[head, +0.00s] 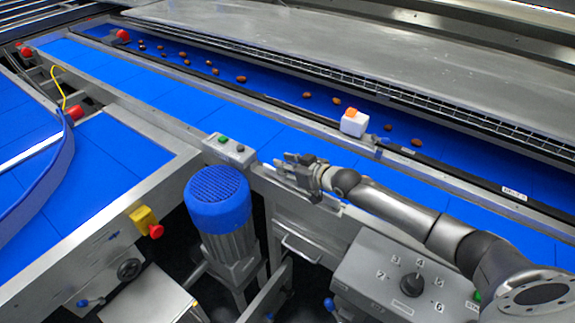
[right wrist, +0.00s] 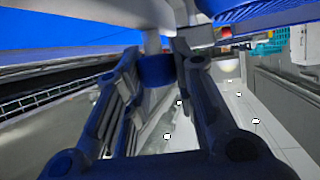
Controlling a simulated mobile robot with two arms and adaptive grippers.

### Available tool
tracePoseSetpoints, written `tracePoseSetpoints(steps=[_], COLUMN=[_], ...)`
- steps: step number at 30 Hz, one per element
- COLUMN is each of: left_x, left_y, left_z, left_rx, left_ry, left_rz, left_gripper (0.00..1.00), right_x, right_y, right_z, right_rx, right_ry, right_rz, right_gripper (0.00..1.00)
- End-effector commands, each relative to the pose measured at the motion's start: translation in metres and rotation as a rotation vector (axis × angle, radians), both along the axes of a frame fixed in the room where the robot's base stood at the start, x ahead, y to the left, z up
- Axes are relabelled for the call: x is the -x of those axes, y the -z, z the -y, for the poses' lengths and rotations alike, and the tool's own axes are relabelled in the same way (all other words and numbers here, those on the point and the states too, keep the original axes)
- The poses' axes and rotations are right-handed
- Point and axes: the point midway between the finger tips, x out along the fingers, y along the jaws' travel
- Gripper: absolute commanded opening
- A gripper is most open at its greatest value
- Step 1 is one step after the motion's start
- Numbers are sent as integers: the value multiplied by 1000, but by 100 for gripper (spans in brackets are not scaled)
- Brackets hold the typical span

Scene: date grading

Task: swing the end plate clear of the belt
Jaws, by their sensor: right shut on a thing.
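My right gripper (head: 287,166) is at the front edge of the near blue belt (head: 290,144), beside the small button box. In the right wrist view, the fingers of the right gripper (right wrist: 157,62) are closed around a dark blue knob (right wrist: 157,72) on a short grey stem. A pale metal edge crosses above it, with blue belt beyond. In the head view the gripper hides the knob. I cannot clearly pick out the end plate or tell its angle to the belt. My left gripper is not in view.
A motor with a blue cap (head: 217,197) stands left of the gripper. A button box (head: 229,150) is close by on the frame. A control box with a dial (head: 411,284) lies below my arm. Dates (head: 337,100) and a white block (head: 354,123) are on and beside the far belt.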

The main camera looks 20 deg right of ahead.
Motion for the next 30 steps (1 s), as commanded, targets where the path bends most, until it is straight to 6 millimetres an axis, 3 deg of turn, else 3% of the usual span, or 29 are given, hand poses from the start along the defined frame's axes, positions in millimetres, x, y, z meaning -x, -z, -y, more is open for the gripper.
tracePoseSetpoints(steps=[4, 5, 9, 22, 30], left_x=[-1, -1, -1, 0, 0], left_y=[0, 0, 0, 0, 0], left_z=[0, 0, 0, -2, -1], left_rx=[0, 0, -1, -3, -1], left_ry=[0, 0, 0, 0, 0], left_rz=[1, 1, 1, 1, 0], left_gripper=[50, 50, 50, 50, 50], right_x=[1, 1, 1, 5, 38], right_y=[2, 2, 2, -1, -13], right_z=[-2, -3, -2, 0, 13], right_rx=[-1, -1, -1, -1, 0], right_ry=[-3, -3, -3, -1, -1], right_rz=[-4, -4, -4, -2, -5], right_gripper=[0, 29, 47, 48, 48])
